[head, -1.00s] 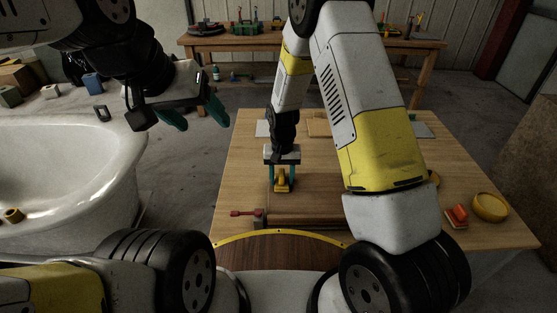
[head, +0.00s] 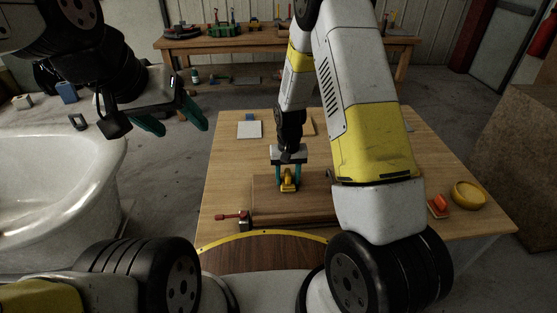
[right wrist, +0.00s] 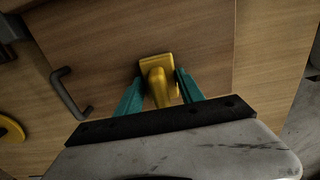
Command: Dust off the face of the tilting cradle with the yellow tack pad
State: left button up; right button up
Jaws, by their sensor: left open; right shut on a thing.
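The yellow tack pad (head: 288,181) is between the teal fingers of my right gripper (head: 289,178), which is shut on its handle. In the right wrist view the pad (right wrist: 157,68) lies against a flat brown wooden face (right wrist: 205,45). The tilting cradle (head: 265,205) is a wooden board on the table in front of me, with a red-handled clamp (head: 232,216) at its left. Whether the pad touches the face is hard to tell. My right arm hides the cradle's right part.
A white tub (head: 60,190) stands at the left. A yellow bowl (head: 468,194) and an orange-red block (head: 438,205) are on the table's right side. A white sheet (head: 249,129) lies at the back left. A tool bench (head: 290,42) stands against the wall.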

aim_at(311, 184)
jog(key=shift+d+f, duration=0.1)
jog(key=shift+d, duration=3.85)
notch_tip(311, 184, up, 7)
